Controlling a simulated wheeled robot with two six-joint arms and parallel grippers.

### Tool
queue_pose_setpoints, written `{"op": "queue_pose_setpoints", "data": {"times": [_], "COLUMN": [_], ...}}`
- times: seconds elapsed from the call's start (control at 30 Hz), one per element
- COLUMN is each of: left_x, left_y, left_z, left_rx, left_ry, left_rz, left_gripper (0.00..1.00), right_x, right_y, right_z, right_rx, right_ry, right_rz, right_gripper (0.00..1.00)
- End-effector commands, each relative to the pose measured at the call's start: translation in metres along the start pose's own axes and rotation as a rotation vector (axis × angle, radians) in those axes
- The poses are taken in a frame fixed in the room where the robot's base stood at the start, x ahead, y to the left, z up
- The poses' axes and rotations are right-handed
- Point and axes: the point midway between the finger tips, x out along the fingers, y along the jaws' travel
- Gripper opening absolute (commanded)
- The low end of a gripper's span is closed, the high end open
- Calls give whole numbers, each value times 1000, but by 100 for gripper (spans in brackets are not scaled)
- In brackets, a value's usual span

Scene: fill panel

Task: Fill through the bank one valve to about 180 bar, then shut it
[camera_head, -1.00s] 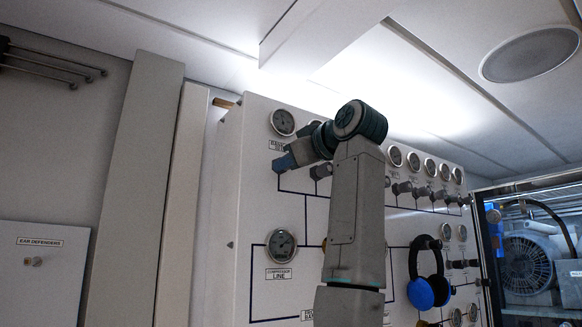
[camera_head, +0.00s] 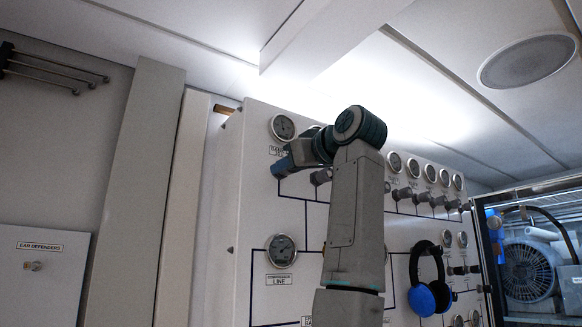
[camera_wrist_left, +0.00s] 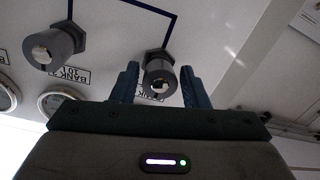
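My left gripper (camera_head: 283,168) is at the top-left valve of the white panel, just below a round gauge (camera_head: 283,127). In the left wrist view the two blue fingers (camera_wrist_left: 160,76) stand either side of a dark grey valve knob (camera_wrist_left: 158,72). The fingers look open, with a small gap at least on the left side of the knob. The label by this knob is mostly hidden by the gripper. A neighbouring knob (camera_wrist_left: 52,46) sits to its left by an upside-down BANK 2 label (camera_wrist_left: 70,76). The gauge needle is too small to read. My right gripper is out of view.
The panel carries a compressor line gauge (camera_head: 281,251) and a row of gauges and knobs (camera_head: 428,197) at right. Blue ear defenders (camera_head: 430,290) hang on the panel. A compressor (camera_head: 528,268) stands in a frame at right. My left arm covers the panel's middle.

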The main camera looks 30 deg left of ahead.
Motion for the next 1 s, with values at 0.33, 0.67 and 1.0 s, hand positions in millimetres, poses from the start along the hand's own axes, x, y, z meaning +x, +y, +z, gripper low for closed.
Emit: {"op": "queue_pose_setpoints", "data": {"times": [0.33, 0.67, 1.0], "left_x": [-2, -54, -103], "left_y": [0, 0, 0], "left_z": [2, 4, 2], "left_rx": [0, 0, 1], "left_ry": [-3, -1, -2], "left_rz": [0, 3, -1], "left_gripper": [51, 51, 51], "right_x": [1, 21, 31], "right_y": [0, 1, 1], "right_z": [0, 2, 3], "right_rx": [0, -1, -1], "right_ry": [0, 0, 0], "right_rz": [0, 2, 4], "right_gripper": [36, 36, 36]}}
